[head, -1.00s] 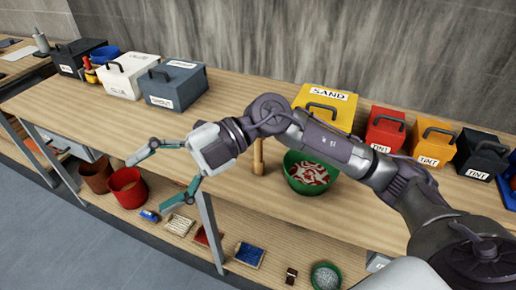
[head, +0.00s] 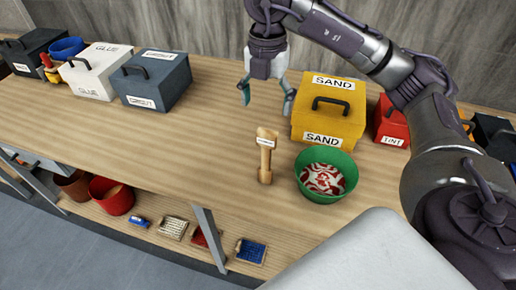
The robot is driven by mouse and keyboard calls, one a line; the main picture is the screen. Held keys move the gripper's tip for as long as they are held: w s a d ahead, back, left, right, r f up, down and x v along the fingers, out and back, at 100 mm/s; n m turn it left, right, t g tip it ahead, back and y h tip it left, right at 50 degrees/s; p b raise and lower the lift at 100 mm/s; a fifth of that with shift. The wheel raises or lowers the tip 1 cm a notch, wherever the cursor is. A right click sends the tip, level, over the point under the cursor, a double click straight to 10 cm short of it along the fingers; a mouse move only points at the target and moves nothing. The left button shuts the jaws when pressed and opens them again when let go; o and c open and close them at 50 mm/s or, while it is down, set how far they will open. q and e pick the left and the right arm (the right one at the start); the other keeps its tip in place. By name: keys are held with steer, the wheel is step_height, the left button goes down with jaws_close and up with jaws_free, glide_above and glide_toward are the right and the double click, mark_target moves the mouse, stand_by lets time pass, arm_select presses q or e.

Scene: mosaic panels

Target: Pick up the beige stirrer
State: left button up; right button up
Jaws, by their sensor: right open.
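The fingers do not touch the stirrer. My left gripper does not show.
The green bowl (head: 325,176) holds red and white pieces. A yellow SAND box (head: 327,113) stands behind it, with a red TINT box (head: 391,125) to the right. Grey (head: 152,82) and white GLUE (head: 96,75) boxes stand left. The bench (head: 200,130) left of the stirrer is clear.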

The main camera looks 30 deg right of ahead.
mark_target(267, 132)
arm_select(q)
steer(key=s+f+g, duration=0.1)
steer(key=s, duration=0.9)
arm_select(e)
steer(key=f, duration=0.1)
steer(key=s+f, duration=0.1)
steer(key=f, duration=0.1)
steer(key=s+f, duration=0.1)
steer(key=shift+f, duration=0.3)
steer(key=shift+w+f, duration=0.25)
steer(key=shift+f, duration=0.25)
steer(key=shift+w+f, duration=0.2)
steer(key=shift+f, duration=0.25)
step_height(267, 132, down, 2)
steer(key=shift+s+a+f+p, duration=0.1)
steer(key=shift+a+p, duration=0.05)
steer(key=shift+p, duration=0.5)
step_height(267, 132, down, 3)
steer(key=shift+f+p, duration=0.1)
steer(key=shift+p, duration=0.2)
steer(key=c, duration=0.4)
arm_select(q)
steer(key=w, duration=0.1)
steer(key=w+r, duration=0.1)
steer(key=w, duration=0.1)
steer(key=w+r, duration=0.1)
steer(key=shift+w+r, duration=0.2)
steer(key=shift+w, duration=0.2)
arm_select(e)
steer(key=c, duration=1)
